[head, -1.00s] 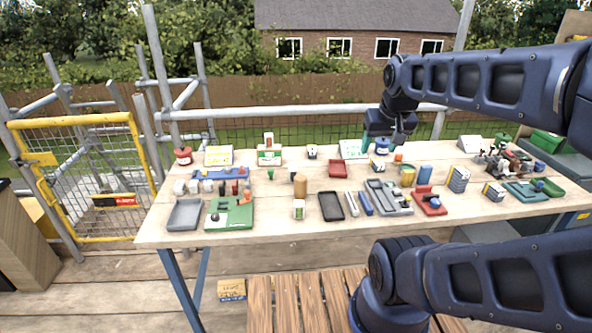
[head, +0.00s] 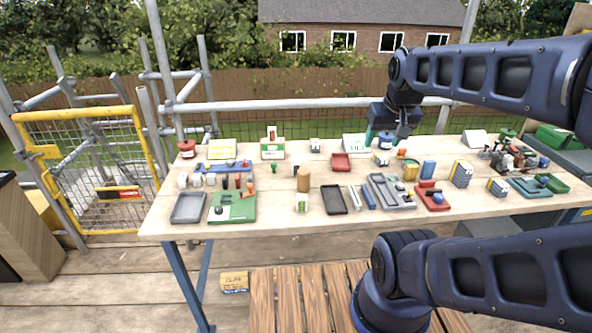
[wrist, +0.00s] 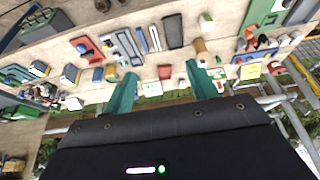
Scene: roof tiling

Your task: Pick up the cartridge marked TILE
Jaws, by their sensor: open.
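Several small boxes and cartridges stand on the wooden table (head: 285,222), but their lettering is too small to read, so I cannot tell which is marked TILE. They include a small white-and-dark block (head: 315,145) at the back, another block (head: 381,158) just in front of my gripper, a white-and-green one (head: 302,204) near the front, and two grey-blue boxes (head: 462,174) (head: 497,187) at the right.
A red tin (head: 187,149) stands at the back left. Grey and green trays (head: 188,208) (head: 232,208) lie at the front left, a black tray (head: 333,201) at the front middle. Clutter (head: 513,156) crowds the right end. A scaffold rail (head: 300,104) runs behind the table.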

